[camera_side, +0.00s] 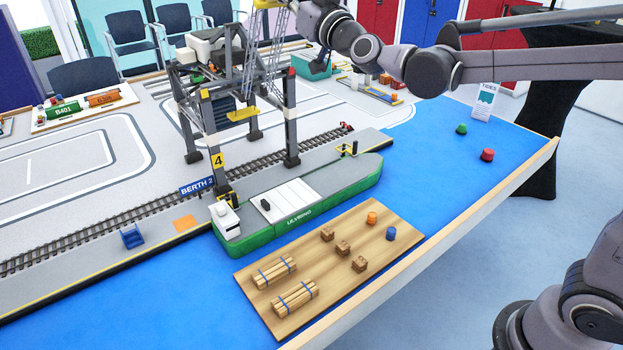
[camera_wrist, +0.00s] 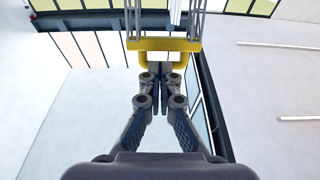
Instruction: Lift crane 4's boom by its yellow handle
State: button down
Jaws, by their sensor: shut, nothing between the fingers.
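Crane 4 (camera_side: 290,120) is a grey gantry crane with a yellow "4" plate, standing over the rails on the quay. Its grey latticed boom (camera_side: 279,40) stands steeply raised and runs out of the top of the side view. The yellow handle (camera_side: 268,3) is at the top edge there. In the wrist view the yellow handle (camera_wrist: 163,44) hangs across grey boom rods, just beyond my fingertips. My gripper (camera_wrist: 160,88) is shut and empty, its fingertips close to the handle's lower edge; I cannot tell if they touch.
A green ship (camera_side: 330,203) lies at the quay by the crane's legs. A wooden board (camera_side: 345,285) with timber bundles, small crates and drums lies on the blue water surface. A yellow spreader (camera_side: 242,114) hangs inside the crane. A TIDES sign (camera_side: 485,101) stands at right.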

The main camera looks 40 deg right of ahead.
jog(key=shift+w+r, duration=0.7)
jog(key=shift+w, duration=0.25)
jog(key=r+v, duration=0.1)
jog(key=v, duration=1.3)
jog(key=s+f+n+g+y, duration=0.15)
jog(key=s+f+g, duration=0.25)
jog(key=f, duration=0.4)
jog(key=s+f+n+g+y, duration=0.1)
jog(key=s+f+g+y, duration=0.2)
jog(key=f, duration=0.5)
jog(key=s+d+f+m+g+h, duration=0.2)
jog(key=s+d+f+g+h, duration=0.2)
jog(key=s+d+f+g, duration=0.3)
jog(key=s+f, duration=0.5)
jog(key=f, duration=0.1)
jog(key=shift+s+d+f, duration=0.2)
jog(key=shift+d+f, duration=0.15)
jog(key=shift+f, duration=0.05)
jog(key=shift+m+h, duration=0.25)
